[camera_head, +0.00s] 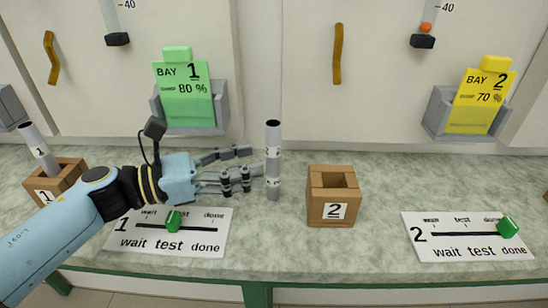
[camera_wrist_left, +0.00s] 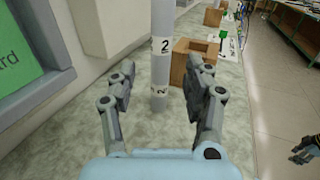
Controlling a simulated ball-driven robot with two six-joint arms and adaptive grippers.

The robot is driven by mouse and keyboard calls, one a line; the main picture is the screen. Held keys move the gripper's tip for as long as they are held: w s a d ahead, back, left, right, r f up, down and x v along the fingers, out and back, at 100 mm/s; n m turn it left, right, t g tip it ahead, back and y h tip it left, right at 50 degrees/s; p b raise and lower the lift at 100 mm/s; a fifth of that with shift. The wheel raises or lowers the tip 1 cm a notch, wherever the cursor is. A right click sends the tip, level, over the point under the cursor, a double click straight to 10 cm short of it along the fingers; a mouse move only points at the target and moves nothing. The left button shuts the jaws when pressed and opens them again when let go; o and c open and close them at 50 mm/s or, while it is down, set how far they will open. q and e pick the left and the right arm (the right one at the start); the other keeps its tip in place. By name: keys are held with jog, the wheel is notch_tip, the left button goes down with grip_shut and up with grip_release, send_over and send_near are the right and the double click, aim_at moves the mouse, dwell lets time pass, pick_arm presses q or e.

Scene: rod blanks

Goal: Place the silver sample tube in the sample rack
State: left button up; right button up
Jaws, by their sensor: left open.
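A silver-grey tube (camera_head: 273,160) with dark-topped end and white label bands stands upright on the counter. In the left wrist view the tube (camera_wrist_left: 161,75) bears a label 2 and stands between and just beyond the two fingers. My left gripper (camera_head: 252,164) is open, reaching from the left, with its fingertips close to the tube; I cannot tell whether they touch it. A wooden block holder labelled 2 (camera_head: 333,208), with an empty-looking square opening, stands right of the tube; it also shows in the left wrist view (camera_wrist_left: 180,66).
A wooden holder labelled 1 (camera_head: 68,179) at the left holds a tilted silver tube (camera_head: 38,147). Slider plates 1 (camera_head: 200,242) and 2 (camera_head: 450,251) lie at the front. Green (camera_head: 183,100) and yellow (camera_head: 480,103) bay cards stand behind.

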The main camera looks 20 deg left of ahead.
aim_at(273, 157)
pick_arm(q)
jog(key=shift+w+d+r, duration=0.1)
jog(key=shift+w+d, duration=0.15)
jog(key=shift+d, duration=0.1)
jog(key=p+x, duration=0.2)
jog(key=x, duration=0.2)
jog(key=shift+w+d, duration=0.1)
jog(key=shift+d, duration=0.05)
pick_arm(e)
jog(key=shift+w+a+r, duration=0.1)
jog(key=shift+w+r, duration=0.7)
jog(key=shift+r, duration=0.25)
pick_arm(q)
jog(key=shift+c, duration=0.4)
grip_shut()
pick_arm(e)
jog(key=shift+s+d, duration=0.15)
jog(key=shift+d, duration=0.05)
